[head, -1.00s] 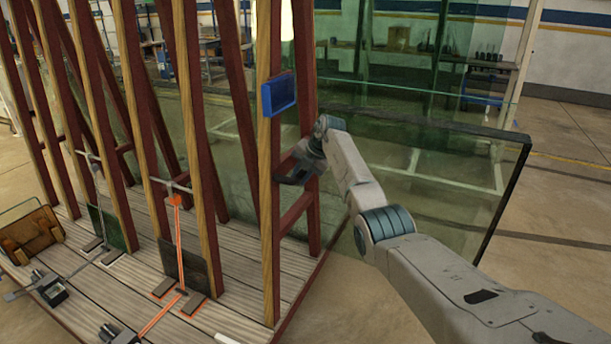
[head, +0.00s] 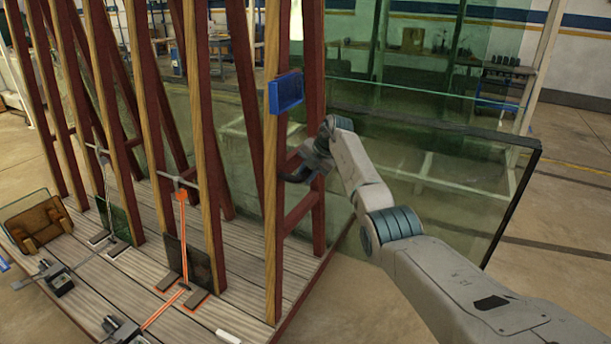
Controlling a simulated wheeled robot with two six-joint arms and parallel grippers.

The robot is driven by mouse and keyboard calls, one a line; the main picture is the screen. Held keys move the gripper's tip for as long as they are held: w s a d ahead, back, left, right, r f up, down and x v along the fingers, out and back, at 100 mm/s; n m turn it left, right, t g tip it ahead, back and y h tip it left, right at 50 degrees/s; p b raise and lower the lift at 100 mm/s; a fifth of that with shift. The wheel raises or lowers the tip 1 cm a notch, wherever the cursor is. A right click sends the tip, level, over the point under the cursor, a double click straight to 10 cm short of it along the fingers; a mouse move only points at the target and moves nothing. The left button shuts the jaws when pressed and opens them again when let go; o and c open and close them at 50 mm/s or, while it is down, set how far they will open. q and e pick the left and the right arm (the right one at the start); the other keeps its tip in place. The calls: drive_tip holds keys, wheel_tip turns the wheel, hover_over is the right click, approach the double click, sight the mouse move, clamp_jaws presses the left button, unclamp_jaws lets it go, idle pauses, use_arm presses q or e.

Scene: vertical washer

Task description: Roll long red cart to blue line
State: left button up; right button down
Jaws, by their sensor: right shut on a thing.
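The long red cart has a plank deck (head: 150,255) and tall, leaning red-and-wood uprights (head: 273,200) that fill the left half of the head view. My right gripper (head: 290,175) is at the nearest end frame, below a blue block (head: 286,93) on the upright. It is shut on the cart's red frame near a crossbar; the exact contact is partly hidden by the gripper itself. My left gripper is not in view. The cart's wheels are hidden. No blue line is clear on the floor.
A large glass sheet (head: 440,190) stands on the cart's right side, behind my right arm. Clamps (head: 56,278) and a brown wooden piece (head: 38,225) are on the deck at left. Workbenches stand at the back. Bare floor (head: 580,240) lies at right.

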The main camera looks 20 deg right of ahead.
drive_tip(key=c, duration=1.6)
unclamp_jaws()
drive_tip(key=shift+s+d+f, duration=0.15)
drive_tip(key=shift+d+f, duration=0.1)
drive_tip(key=shift+c, duration=0.2)
drive_tip(key=o, duration=0.3)
drive_tip(key=shift+s+d+r, duration=0.1)
drive_tip(key=shift+s, duration=0.1)
drive_tip(key=o, duration=0.3)
drive_tip(key=shift+s+d+r, duration=0.1)
drive_tip(key=shift+s+r, duration=0.05)
drive_tip(key=shift+s, duration=0.05)
drive_tip(key=shift+o, duration=0.2)
drive_tip(key=shift+s+d+r+p, duration=0.1)
drive_tip(key=shift+d+r+p, duration=0.05)
drive_tip(key=shift+r+p, duration=0.75)
drive_tip(key=p+v, duration=0.8)
drive_tip(key=p, duration=0.1)
drive_tip(key=shift+s, duration=0.25)
